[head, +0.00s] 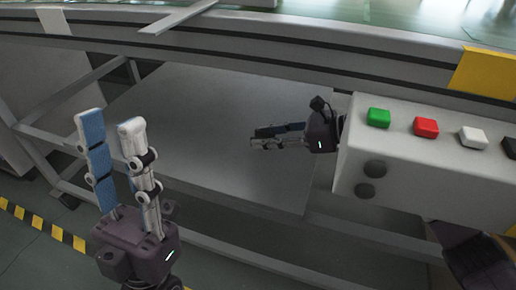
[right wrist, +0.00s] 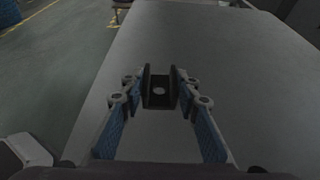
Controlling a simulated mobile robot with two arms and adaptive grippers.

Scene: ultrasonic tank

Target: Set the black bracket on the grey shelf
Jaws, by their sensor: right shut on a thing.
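The black bracket (right wrist: 159,92) is a small U-shaped channel with a light round hole in its base. My right gripper (right wrist: 159,80) is shut on it, with one blue-padded finger against each side. In the head view my right gripper (head: 268,137) reaches left from behind the control box, over the grey shelf (head: 190,110). The bracket is hard to make out there among the dark fingers. The shelf also fills much of the right wrist view (right wrist: 225,50). I cannot tell whether the bracket touches the shelf. My left gripper (head: 108,122) is open and empty, fingers pointing up, left of the shelf.
The white control box (head: 430,165) with green (head: 378,117), red (head: 426,127) and white (head: 472,138) buttons partly hides my right arm. The tank's edge (head: 300,55) runs above the shelf. Frame rails surround the shelf, whose visible top is otherwise clear.

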